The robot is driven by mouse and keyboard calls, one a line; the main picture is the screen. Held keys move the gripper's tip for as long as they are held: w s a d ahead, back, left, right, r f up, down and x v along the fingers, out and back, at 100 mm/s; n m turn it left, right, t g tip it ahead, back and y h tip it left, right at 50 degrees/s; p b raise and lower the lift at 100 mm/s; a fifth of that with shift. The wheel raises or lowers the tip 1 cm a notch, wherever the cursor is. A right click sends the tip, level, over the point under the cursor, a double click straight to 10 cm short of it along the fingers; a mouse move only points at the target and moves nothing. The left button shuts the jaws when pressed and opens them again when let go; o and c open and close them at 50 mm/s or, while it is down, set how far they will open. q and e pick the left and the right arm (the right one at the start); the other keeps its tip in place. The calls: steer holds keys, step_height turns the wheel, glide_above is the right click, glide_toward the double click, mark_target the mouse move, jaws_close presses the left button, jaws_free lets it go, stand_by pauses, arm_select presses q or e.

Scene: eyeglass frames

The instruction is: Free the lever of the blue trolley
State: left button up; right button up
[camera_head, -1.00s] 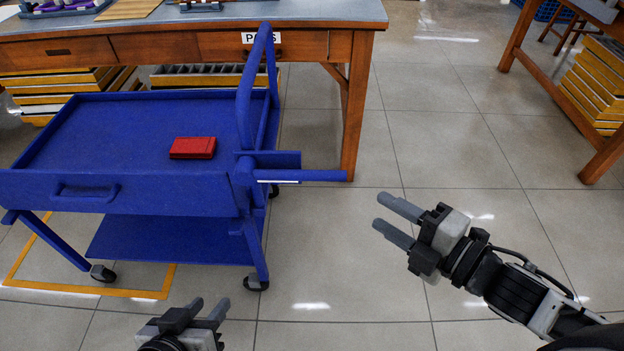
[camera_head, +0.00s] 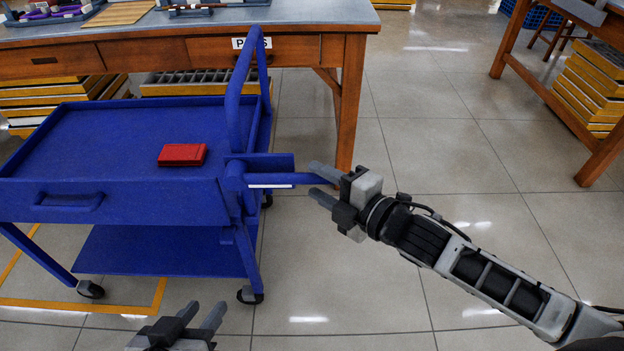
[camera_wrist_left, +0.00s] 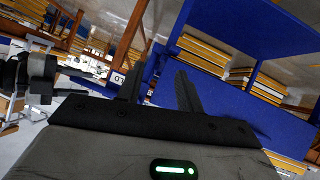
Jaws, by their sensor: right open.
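The blue trolley (camera_head: 110,135) stands at the left in the head view. Its blue lever (camera_head: 285,180), with a white strip near its base, sticks out to the right from the trolley's corner. My right gripper (camera_head: 314,180) is open, and the lever's outer end appears between its fingers; I cannot tell whether they touch it. My left gripper (camera_head: 202,314) is open and empty low in the head view, in front of the trolley. In the left wrist view its fingers (camera_wrist_left: 160,88) are apart, with the trolley's blue panels (camera_wrist_left: 215,80) beyond them.
A red box (camera_head: 183,155) lies on the trolley's top tray. A wooden workbench (camera_head: 180,48) stands right behind the trolley. Another bench (camera_head: 545,90) stands at the far right, with yellow-edged stacks beneath. The tiled floor (camera_head: 430,150) between the benches is clear.

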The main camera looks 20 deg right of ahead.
mark_target(286, 174)
steer(key=shift+x, duration=1.1)
arm_select(q)
steer(key=shift+r, duration=0.35)
arm_select(e)
steer(key=shift+w+a, duration=0.1)
steer(key=shift+w, duration=0.1)
